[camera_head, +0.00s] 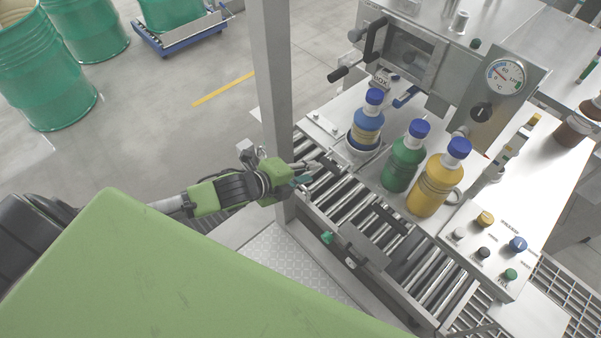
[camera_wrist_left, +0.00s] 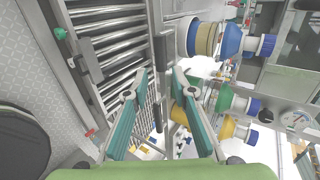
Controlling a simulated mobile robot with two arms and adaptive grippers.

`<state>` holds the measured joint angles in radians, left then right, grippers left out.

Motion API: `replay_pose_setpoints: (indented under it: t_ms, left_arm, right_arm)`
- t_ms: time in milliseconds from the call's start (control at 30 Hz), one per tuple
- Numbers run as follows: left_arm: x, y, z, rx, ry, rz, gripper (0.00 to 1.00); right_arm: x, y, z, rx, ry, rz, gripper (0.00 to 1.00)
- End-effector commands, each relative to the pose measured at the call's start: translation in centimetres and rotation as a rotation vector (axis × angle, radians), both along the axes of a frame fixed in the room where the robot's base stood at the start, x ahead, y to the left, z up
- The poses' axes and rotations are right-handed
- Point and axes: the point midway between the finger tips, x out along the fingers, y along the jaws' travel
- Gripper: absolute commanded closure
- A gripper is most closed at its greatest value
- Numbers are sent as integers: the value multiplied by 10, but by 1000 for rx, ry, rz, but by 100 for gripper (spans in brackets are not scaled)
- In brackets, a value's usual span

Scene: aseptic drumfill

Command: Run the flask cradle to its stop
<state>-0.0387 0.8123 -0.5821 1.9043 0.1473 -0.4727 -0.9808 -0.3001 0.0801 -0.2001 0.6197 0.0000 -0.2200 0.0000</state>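A blue flask (camera_head: 367,128) with a blue cap stands in a round white cradle (camera_head: 351,145) on the steel deck, at the far end beside the roller conveyor. The flask also shows sideways in the left wrist view (camera_wrist_left: 229,40), with the cradle's pale rim (camera_wrist_left: 184,37) around its base. My left gripper (camera_head: 307,177) is over the conveyor's near-left end, apart from the cradle. In the left wrist view its two teal fingers (camera_wrist_left: 159,74) are spread, with a metal bar visible between them; I cannot tell whether it touches. My right gripper is not in view.
A green flask (camera_head: 404,160) and a yellow flask (camera_head: 436,182) stand right of the blue one. A steel post (camera_head: 271,80) rises beside my left gripper. Rollers (camera_head: 385,236) run along the front. A gauge panel (camera_head: 496,95) and button box (camera_head: 488,246) stand right.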

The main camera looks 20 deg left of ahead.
Motion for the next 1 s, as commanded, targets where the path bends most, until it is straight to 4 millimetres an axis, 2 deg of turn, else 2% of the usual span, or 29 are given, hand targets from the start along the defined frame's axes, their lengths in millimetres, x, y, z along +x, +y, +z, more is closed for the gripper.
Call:
replay_pose_setpoints:
  t_ms: [100,233,833,933,1000]
  left_arm:
    - [-14,6,9,3,1,0,76]
    - [-21,9,15,0,0,0,76]
    - [-23,10,16,-1,0,2,76]
    - [-21,16,2,-17,19,36,76]
    - [-19,28,-22,-47,52,98,76]
  right_arm:
    - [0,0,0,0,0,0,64]
    - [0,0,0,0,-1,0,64]
    - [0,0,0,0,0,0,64]
    - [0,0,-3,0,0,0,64]
    - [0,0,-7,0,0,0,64]
